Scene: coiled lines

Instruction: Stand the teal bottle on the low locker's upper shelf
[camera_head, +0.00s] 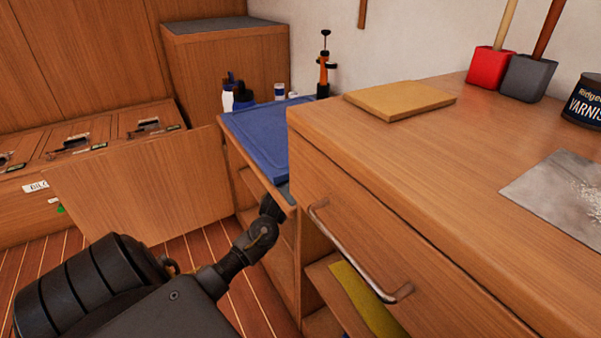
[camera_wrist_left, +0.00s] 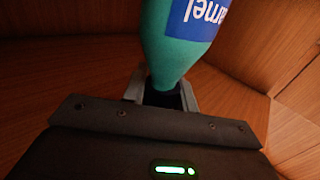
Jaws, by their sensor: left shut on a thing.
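The teal bottle (camera_wrist_left: 178,50) with a blue label shows in the left wrist view, its label lettering upside down in that picture. My left gripper (camera_wrist_left: 162,95) is shut on the dark neck end of the bottle. In the head view my left wrist reaches into the open front of the low locker (camera_head: 290,250), under its top. The fingers and the bottle are hidden there. Wooden panels surround the bottle in the wrist view. I cannot tell whether its base touches a shelf. My right gripper is not in view.
A blue tray (camera_head: 262,135) lies on the locker's top, with bottles (camera_head: 236,92) behind it. At right, a taller wooden cabinet has a metal drawer handle (camera_head: 350,250) close to my arm. A yellow item (camera_head: 365,300) lies in the compartment below. An open wooden panel (camera_head: 150,190) stands at left.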

